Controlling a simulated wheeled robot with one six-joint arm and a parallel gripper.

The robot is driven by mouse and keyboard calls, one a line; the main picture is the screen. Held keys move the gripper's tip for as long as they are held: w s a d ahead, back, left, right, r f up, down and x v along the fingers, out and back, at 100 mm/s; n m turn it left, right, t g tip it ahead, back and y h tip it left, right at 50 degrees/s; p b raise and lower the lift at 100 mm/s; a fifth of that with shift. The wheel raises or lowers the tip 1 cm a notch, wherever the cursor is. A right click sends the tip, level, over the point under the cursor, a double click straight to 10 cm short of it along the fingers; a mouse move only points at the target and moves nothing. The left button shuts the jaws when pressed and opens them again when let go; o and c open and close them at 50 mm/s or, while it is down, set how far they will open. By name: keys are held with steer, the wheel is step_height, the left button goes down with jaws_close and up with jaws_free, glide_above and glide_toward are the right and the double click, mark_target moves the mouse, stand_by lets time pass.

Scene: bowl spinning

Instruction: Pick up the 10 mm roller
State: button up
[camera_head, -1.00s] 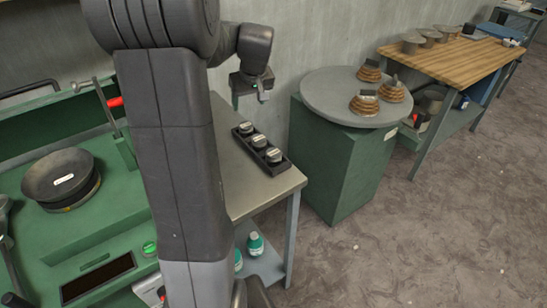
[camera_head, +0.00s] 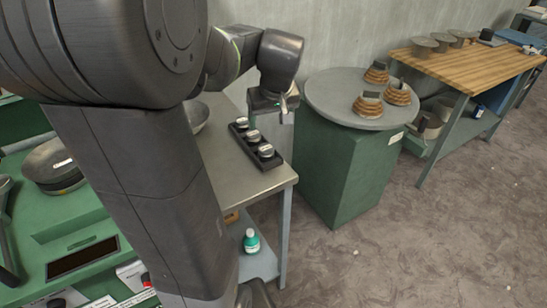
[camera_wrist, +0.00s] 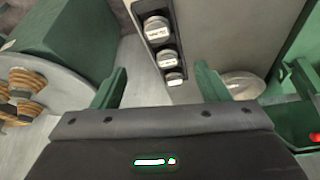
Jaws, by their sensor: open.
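A black rack (camera_head: 245,143) on the grey side table holds three short metal rollers in a row: a far one (camera_head: 242,122), a middle one (camera_head: 254,135) and a near one (camera_head: 266,149). The wrist view shows the same rack with a large roller (camera_wrist: 157,28), a middle one (camera_wrist: 166,58) and a smaller-looking one (camera_wrist: 174,78). Their labels are too small to read, so I cannot tell which is 10 mm. My gripper (camera_wrist: 161,68) is open and empty, its green fingers apart on either side of the row in the picture. In the head view my gripper (camera_head: 282,106) hangs above and right of the rack.
A round grey table (camera_head: 345,112) on a green base stands to the right, with several brown stacked pieces on it. A wooden bench (camera_head: 465,68) is beyond. A metal bowl (camera_wrist: 243,84) lies beside the rack. A green bottle (camera_head: 251,241) stands on the lower shelf.

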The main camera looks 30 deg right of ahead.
steer(key=s, duration=0.1)
glide_above(266, 148)
steer(key=s, duration=0.2)
steer(key=f, duration=0.8)
steer(key=shift+s+a, duration=0.15)
steer(key=shift+a, duration=0.15)
steer(key=shift+x, duration=2.65)
steer(key=shift+d+r, duration=0.1)
steer(key=shift+d, duration=0.1)
steer(key=c, duration=1.4)
